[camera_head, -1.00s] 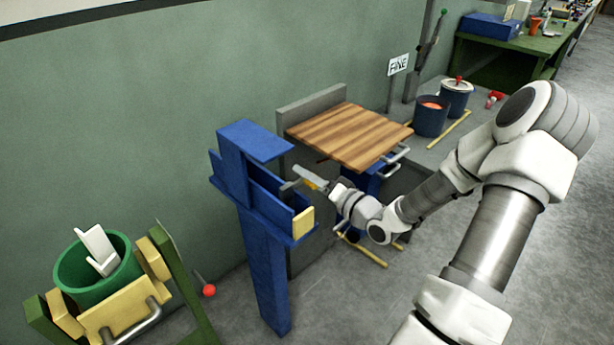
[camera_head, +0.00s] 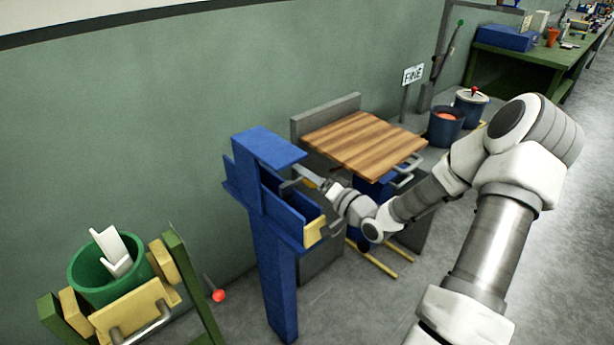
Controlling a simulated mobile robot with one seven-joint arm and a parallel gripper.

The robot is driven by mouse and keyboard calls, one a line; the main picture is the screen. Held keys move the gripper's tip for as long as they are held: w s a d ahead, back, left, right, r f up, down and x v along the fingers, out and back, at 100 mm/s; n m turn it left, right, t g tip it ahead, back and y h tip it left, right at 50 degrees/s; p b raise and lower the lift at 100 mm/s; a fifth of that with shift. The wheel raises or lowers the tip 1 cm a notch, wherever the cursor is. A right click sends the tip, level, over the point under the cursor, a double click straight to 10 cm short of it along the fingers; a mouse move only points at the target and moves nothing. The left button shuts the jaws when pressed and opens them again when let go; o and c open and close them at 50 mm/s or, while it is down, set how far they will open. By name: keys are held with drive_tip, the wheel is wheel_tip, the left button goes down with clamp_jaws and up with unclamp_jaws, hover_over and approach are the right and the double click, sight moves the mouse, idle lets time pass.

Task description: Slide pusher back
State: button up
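A blue stand (camera_head: 272,262) holds a blue channel with a raised hood at its back. A yellow block (camera_head: 314,231) sits at the channel's front end; a small dark piece shows beside it. I cannot tell which part is the pusher. My gripper (camera_head: 296,178) reaches in from the right, with its fingertips at the channel's open upper side, below the hood. The fingers are small and partly hidden by the blue parts, so I cannot tell whether they are open, shut or touching anything.
A wooden-topped table (camera_head: 362,143) stands right behind my gripper. A green bucket (camera_head: 95,285) with a white piece rests in a yellow and green frame at the lower left. A red ball-ended lever (camera_head: 218,296) is beside it. Open floor lies at the right.

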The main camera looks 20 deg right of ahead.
drive_tip(key=shift+s, duration=0.1)
drive_tip(key=p+v, duration=0.2)
drive_tip(key=v, duration=1.5)
drive_tip(key=shift+s, duration=0.1)
